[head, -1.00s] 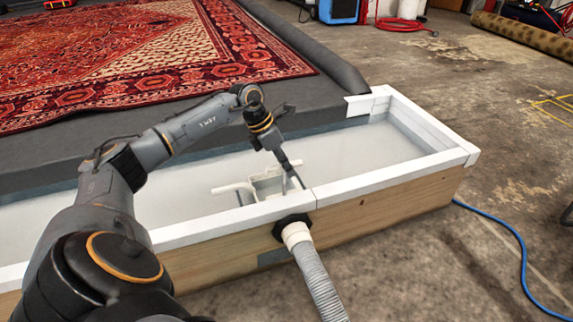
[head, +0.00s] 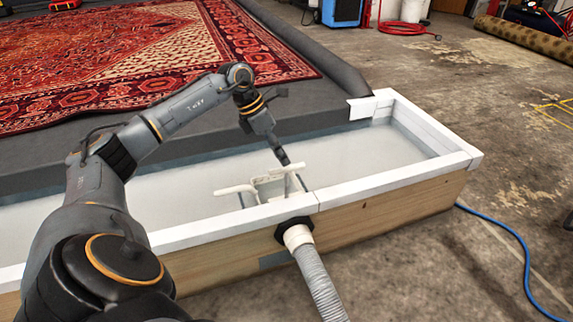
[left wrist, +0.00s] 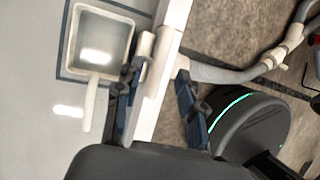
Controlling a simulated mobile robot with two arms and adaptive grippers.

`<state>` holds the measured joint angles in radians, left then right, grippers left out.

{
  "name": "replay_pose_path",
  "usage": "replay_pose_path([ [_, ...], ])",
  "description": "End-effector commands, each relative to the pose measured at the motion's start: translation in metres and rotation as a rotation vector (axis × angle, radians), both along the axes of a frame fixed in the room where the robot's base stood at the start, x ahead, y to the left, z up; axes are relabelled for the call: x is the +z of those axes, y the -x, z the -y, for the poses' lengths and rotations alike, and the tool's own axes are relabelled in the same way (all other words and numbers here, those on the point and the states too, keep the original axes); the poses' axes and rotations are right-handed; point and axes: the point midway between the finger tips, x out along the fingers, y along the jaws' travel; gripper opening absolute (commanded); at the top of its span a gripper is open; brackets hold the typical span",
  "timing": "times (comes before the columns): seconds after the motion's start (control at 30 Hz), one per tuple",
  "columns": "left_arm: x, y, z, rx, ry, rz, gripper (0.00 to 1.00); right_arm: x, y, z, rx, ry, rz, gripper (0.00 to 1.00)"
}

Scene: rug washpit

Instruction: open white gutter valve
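A white square drain box (head: 268,188) sits in the gutter against its front wall; it also shows at the top of the left wrist view (left wrist: 100,38). A white bar (head: 235,190) sticks out left of the box. A white T-shaped handle (head: 288,170) stands at the box's right side, near the rim. My left gripper (head: 286,162) points down just behind this handle; whether it touches is unclear. In the left wrist view its two fingers (left wrist: 157,100) are apart, with the gutter rim beneath between them and nothing clearly held. My right gripper is out of view.
The white gutter rim (head: 400,186) tops a wooden front wall. A grey hose (head: 318,282) leaves a black fitting below the box. A red patterned rug (head: 130,60) lies behind.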

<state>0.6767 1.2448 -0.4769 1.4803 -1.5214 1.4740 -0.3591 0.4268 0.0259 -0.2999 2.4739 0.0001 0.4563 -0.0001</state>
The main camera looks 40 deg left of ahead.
Motion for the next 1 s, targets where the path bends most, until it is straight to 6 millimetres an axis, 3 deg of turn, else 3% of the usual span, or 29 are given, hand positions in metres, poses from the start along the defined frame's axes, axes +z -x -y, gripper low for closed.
replay_pose_path([
  [0.1, 0.024, 0.006, -0.009, 0.002, -0.002, 0.003, 0.39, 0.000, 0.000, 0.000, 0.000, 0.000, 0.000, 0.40],
  [0.33, 0.050, 0.014, -0.019, 0.001, 0.000, 0.000, 0.39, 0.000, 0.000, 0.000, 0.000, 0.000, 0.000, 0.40],
  [1.0, 0.054, 0.016, -0.020, 0.000, 0.002, -0.002, 0.39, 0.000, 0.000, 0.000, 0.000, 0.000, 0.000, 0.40],
])
